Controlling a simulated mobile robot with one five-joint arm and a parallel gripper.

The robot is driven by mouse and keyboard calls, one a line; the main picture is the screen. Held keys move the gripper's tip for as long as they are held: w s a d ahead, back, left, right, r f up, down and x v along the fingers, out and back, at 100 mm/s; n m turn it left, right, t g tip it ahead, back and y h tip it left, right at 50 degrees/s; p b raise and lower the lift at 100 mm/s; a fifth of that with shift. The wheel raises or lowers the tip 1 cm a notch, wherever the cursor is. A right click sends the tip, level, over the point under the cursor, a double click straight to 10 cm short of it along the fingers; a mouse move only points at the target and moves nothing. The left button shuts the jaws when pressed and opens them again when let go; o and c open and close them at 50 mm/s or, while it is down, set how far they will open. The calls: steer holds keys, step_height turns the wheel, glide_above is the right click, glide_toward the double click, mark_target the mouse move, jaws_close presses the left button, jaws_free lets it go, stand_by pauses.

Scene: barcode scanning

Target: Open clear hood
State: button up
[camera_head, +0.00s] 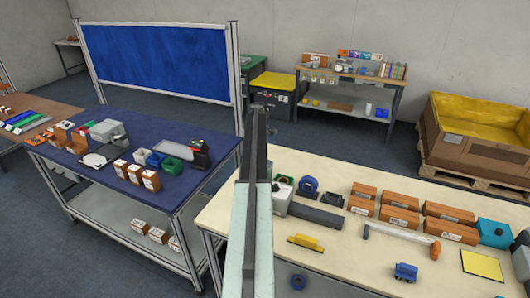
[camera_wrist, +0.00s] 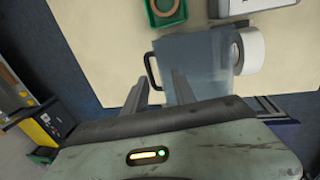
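The clear hood (camera_wrist: 205,62) is a bluish see-through cover over the beige table in the wrist view. Its dark handle (camera_wrist: 149,72) is a thin loop on its left side. My gripper (camera_wrist: 161,76) is open, with its two fingers apart and pointing toward the hood. The handle shows close to the left fingertip, and the right finger overlaps the hood's left part. I cannot tell whether either finger touches. I cannot make out the hood in the head view, where my arm blocks the middle.
A white roll (camera_wrist: 251,50) sits at the hood's right side. A green tray (camera_wrist: 165,12) with a brown ring and a grey device (camera_wrist: 232,6) lie beyond. In the head view, brown boxes (camera_head: 398,217) and tools crowd the beige table (camera_head: 345,250); a blue table (camera_head: 110,180) stands left.

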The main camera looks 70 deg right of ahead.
steer(key=shift+w+d+f, duration=0.1)
steer(key=shift+w+f, duration=0.15)
steer(key=shift+w, duration=0.65)
steer(key=shift+r, duration=0.1)
step_height(320, 180, up, 8)
steer(key=a+p, duration=0.1)
steer(key=p, duration=0.6)
steer(key=shift+s+a+f+p, duration=0.2)
steer(key=shift+a+p, duration=0.1)
steer(key=shift+a, duration=0.1)
